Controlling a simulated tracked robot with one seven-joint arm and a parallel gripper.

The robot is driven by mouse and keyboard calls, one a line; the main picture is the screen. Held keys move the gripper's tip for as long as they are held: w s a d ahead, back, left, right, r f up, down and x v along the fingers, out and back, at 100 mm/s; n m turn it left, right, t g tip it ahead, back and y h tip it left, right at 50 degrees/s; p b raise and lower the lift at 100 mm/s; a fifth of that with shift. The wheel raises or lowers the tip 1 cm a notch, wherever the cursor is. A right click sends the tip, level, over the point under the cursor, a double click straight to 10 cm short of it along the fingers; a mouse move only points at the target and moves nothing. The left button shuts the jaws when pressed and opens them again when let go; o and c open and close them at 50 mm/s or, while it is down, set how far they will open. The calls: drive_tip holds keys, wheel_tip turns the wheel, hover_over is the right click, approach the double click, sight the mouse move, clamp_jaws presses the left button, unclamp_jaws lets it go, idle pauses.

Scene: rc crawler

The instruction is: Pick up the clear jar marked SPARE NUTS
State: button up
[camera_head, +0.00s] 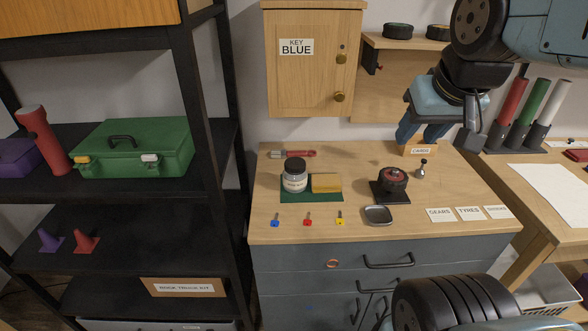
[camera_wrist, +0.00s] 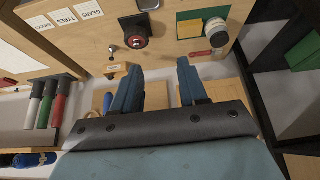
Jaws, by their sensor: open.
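The clear jar (camera_head: 294,176) has a dark lid and a white label whose text is too small to read. It stands upright on a green mat (camera_head: 290,198) on the wooden bench top, left of a yellow block (camera_head: 326,183). In the wrist view the jar (camera_wrist: 216,32) shows near the top right. My gripper (camera_head: 423,134) is open and empty, above the back right of the bench, well to the right of the jar and apart from it. In the wrist view its two blue fingers (camera_wrist: 157,80) are spread with nothing between them.
A wheel on a dark stand (camera_head: 392,182), a small metal tray (camera_head: 378,215) and three keys (camera_head: 308,219) lie near the jar. A red tool (camera_head: 292,153) lies behind it. The key cabinet (camera_head: 310,75) hangs above. A black shelf (camera_head: 200,100) stands to the left.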

drive_tip(key=shift+o, duration=1.2)
drive_tip(key=shift+w, duration=0.1)
drive_tip(key=shift+o, duration=0.8)
drive_tip(key=shift+w+a+f+n+g, duration=0.1)
drive_tip(key=shift+w+f+n+g, duration=0.05)
drive_tip(key=shift+f+n+g, duration=0.2)
drive_tip(key=o, duration=0.5)
drive_tip(key=w+f+n+g+h, duration=0.1)
drive_tip(key=f, duration=0.1)
drive_tip(key=w+f+n+g+h, duration=0.1)
drive_tip(key=w+f+n, duration=0.1)
drive_tip(key=w+a+f+n+g+h, duration=0.1)
drive_tip(key=f+n+g, duration=0.1)
drive_tip(key=shift+w+f+n+h, duration=0.25)
drive_tip(key=shift+f+h, duration=0.05)
drive_tip(key=shift+h, duration=0.1)
drive_tip(key=shift+o, duration=0.2)
drive_tip(key=n+t+h, duration=0.8)
drive_tip(key=n+t, duration=0.5)
drive_tip(key=n, duration=0.9)
approach(298, 161)
drive_tip(key=shift+f+x, duration=0.2)
drive_tip(key=shift+x, duration=1.5)
drive_tip(key=shift+f+x, duration=0.25)
drive_tip(key=shift+x, duration=1.5)
drive_tip(key=shift+f+x, duration=0.2)
drive_tip(key=shift+x, duration=1.5)
